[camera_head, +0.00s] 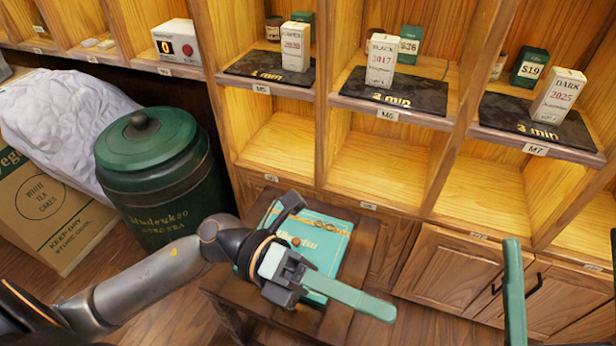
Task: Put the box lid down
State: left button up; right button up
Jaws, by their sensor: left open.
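A teal box top (330,247) with gold trim, pale lettering and a small orange-brown round spot lies on a dark wooden stool. I cannot tell whether this is a separate lid or the whole closed box. My left gripper (345,297) is open and reaches over its front part, hiding some of it. One long green finger points right; the other finger is not clear. Whether the gripper touches the box top cannot be told. A green upright bar (514,292) at the lower right looks like a finger of my right gripper; its other finger is not clear.
The wooden stool (358,262) stands before a shelf unit. A green canister (155,185) and a cardboard carton (45,215) with white cloth stand left. Lower shelves (380,165) are empty.

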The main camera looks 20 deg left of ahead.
pick_arm(q)
notch_tip(320, 180, up, 8)
jog(key=a+f+n+t+h, duration=0.1)
jog(key=a+n+t+h, duration=0.1)
jog(key=n+t+h, duration=0.4)
jog(key=w+a+r+n+t+y, duration=0.1)
jog(key=w+a+n+t+y, duration=0.1)
jog(key=n+t+y, duration=0.3)
jog(key=w+a+r+n+t+y, duration=0.2)
jog(key=a+n+t+y, duration=0.3)
jog(key=n+t, duration=0.7)
jog(key=shift+w+a+r+n+t, duration=0.25)
jog(key=shift+w+n, duration=0.35)
jog(key=shift+n, duration=2.6)
jog(key=shift+f, duration=0.1)
